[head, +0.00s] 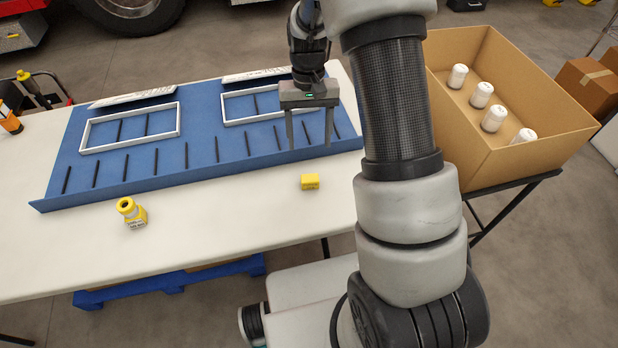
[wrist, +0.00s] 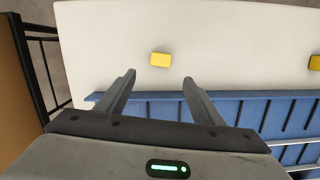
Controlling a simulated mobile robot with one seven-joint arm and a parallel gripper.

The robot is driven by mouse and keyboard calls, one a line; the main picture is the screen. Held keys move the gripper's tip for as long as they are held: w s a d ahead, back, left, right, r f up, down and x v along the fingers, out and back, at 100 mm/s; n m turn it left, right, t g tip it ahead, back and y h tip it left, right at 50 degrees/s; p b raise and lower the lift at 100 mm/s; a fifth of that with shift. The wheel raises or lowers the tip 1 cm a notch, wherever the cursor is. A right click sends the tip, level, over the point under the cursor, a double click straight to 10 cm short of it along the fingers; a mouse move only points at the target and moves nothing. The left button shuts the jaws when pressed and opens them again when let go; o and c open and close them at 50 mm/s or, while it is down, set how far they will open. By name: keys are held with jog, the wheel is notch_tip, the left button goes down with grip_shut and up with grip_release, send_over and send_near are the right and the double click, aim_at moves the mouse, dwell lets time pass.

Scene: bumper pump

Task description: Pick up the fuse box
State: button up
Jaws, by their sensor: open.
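The fuse box appears to be the small yellow box (head: 310,182) lying on the white table (head: 230,240), in front of the blue board. It also shows in the wrist view (wrist: 160,59), just beyond the fingertips and roughly centred between them. My gripper (head: 310,146) is open and empty, fingers pointing down, above the front part of the blue board (head: 200,172). It is apart from the box. In the wrist view my gripper (wrist: 160,77) has both fingers spread with nothing between them.
Two white frames (head: 130,149) lie on the blue board. A cardboard box (head: 500,165) with several white bottles stands at the right, beside the table. The table around the yellow box is clear.

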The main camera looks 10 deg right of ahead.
aim_at(310, 177)
jog(key=f, duration=0.4)
jog(key=s+f, duration=0.1)
jog(key=f, duration=0.4)
jog(key=s+f, duration=0.1)
jog(key=f, duration=0.3)
jog(key=shift+a+f+b, duration=0.15)
jog(key=shift+a+b, duration=0.1)
jog(key=shift+b, duration=0.15)
jog(key=c, duration=1.2)
